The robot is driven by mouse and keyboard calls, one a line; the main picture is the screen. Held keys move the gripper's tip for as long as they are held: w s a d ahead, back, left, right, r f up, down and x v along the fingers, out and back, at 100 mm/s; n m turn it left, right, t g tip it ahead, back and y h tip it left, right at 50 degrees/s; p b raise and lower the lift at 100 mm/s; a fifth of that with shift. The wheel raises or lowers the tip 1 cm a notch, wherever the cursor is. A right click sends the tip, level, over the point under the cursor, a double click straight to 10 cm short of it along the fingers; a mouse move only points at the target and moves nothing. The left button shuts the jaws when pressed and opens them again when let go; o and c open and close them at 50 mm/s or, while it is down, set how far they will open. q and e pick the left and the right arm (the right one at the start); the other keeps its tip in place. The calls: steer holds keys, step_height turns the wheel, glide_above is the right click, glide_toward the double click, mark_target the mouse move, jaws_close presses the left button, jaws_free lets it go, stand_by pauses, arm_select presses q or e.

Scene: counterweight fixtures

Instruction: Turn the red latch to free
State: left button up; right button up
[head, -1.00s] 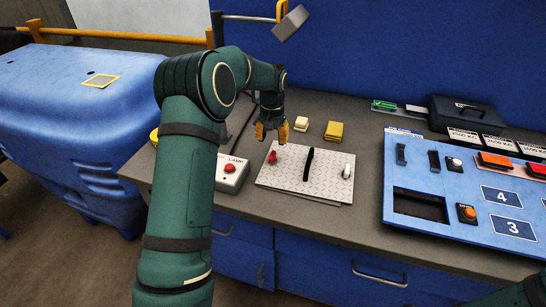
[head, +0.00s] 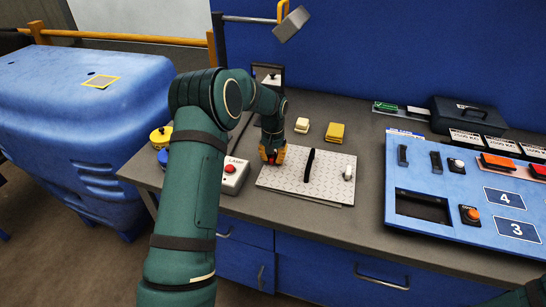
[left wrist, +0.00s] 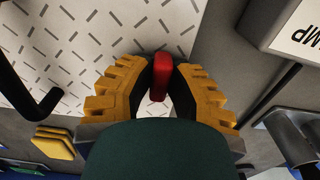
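The red latch (left wrist: 161,76) is on a light tread-pattern plate (head: 322,178) on the bench. In the left wrist view it stands between the yellow fingertips of my left gripper (left wrist: 162,72). In the head view my left gripper (head: 272,155) is down at the plate's left side and mostly hides the latch. Its fingers are apart, one on each side of the latch; I cannot tell whether they touch it. My right gripper is out of view.
A black handle (head: 309,165) and a white knob (head: 348,173) stand on the same plate. A lamp box (head: 232,176) with a red button is left of it. Yellow blocks (head: 335,132) lie behind. A blue panel (head: 460,195) is to the right.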

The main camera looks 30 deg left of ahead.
arm_select(q)
jaws_close()
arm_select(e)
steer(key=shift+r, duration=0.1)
arm_select(q)
steer(key=n+p, duration=0.1)
steer(key=n, duration=0.3)
steer(key=shift+r, duration=0.1)
steer(key=n+p, duration=0.1)
steer(key=n, duration=0.4)
steer(key=n+p, duration=0.1)
steer(key=n, duration=0.3)
steer(key=shift+n+p, duration=1.05)
steer(key=shift+n, duration=1.35)
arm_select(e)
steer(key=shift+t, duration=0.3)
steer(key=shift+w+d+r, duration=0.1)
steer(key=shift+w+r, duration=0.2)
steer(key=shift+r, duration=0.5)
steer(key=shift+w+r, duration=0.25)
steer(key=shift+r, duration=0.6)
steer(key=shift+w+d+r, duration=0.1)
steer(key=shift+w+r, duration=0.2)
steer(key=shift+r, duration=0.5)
arm_select(q)
steer(key=o, duration=0.7)
jaws_free()
steer(key=shift+o, duration=0.2)
